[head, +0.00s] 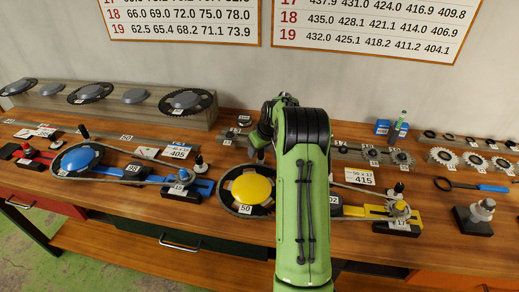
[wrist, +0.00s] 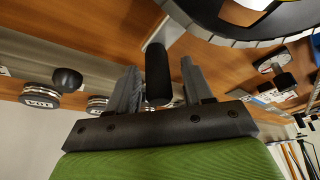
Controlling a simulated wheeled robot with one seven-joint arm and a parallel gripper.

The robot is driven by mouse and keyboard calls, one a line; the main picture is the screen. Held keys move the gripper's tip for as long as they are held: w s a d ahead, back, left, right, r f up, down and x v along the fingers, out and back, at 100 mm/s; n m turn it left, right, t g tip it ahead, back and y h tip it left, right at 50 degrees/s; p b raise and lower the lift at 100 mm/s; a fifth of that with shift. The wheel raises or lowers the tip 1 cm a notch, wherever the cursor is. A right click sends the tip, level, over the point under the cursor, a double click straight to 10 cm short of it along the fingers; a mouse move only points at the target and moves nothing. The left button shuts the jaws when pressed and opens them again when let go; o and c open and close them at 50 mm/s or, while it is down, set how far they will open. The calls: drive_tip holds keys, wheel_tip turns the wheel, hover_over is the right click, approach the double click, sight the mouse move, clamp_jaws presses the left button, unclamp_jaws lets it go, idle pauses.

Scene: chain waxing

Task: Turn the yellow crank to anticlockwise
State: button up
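The yellow crank (head: 250,188) is a yellow hub on a dark toothed ring with a chain, lying on the wooden bench just left of my green arm. In the wrist view, its toothed ring shows at the top right (wrist: 262,40). A black upright handle (wrist: 157,72) stands between the two fingers of my gripper (wrist: 158,66). The fingers are apart, with a visible gap on the right of the handle; contact on the left is unclear. In the head view, my gripper is at the far side of the crank and its fingers are mostly hidden.
A blue crank (head: 82,158) with its own chain lies to the left. A yellow tensioner base (head: 402,226) stands to the right, a dark stand (head: 474,222) beyond it. A grey rack with chainrings (head: 60,102) stands at the back left. Gears (head: 443,156) lie at the back right.

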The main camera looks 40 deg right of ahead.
drive_tip(key=p+v, duration=0.1)
drive_tip(key=v, duration=1.4)
drive_tip(key=shift+r+p, duration=0.35)
